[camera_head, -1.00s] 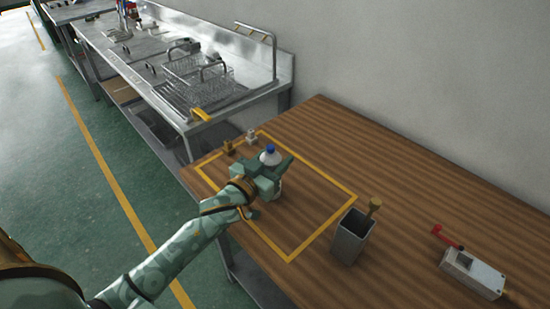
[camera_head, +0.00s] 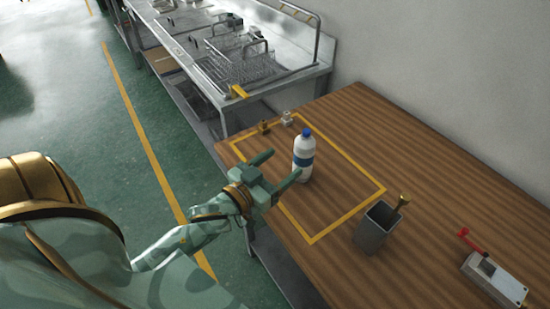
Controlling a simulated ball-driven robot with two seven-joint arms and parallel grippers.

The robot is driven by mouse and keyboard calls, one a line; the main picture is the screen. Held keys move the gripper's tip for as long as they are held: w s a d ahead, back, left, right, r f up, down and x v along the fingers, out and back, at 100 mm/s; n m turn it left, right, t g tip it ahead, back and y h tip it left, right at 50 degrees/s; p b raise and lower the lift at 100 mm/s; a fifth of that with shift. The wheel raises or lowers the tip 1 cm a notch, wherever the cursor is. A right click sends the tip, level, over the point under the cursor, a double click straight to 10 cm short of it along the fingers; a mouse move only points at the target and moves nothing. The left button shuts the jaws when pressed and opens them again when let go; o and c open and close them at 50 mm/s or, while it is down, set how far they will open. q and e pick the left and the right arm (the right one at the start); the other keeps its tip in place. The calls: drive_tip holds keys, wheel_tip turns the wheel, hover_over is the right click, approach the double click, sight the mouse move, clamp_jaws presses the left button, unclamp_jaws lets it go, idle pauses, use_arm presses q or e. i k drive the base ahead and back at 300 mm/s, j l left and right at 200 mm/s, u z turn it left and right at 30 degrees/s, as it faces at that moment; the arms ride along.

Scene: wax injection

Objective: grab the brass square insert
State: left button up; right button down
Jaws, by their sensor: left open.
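A small brass insert (camera_head: 263,127) stands at the far left corner of the yellow-taped square on the wooden table. Its exact shape is too small to tell. A small silver piece (camera_head: 287,118) stands just to its right. My left gripper (camera_head: 283,165) is open and empty, nearer than the brass insert and apart from it. My right gripper is not in view.
A grey open container (camera_head: 370,235) stands at the taped square's right corner, with a brass-coloured knob (camera_head: 404,200) beside it. A grey box (camera_head: 495,278) with a red handle (camera_head: 468,238) lies far right. A steel counter with wire baskets (camera_head: 245,62) stands behind. The taped square's middle is clear.

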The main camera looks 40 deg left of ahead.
sight(263, 129)
drive_tip(key=u, duration=1.25)
drive_tip(key=i+j+z, duration=0.15)
drive_tip(key=j+z, duration=1.1)
drive_tip(key=i, duration=0.05)
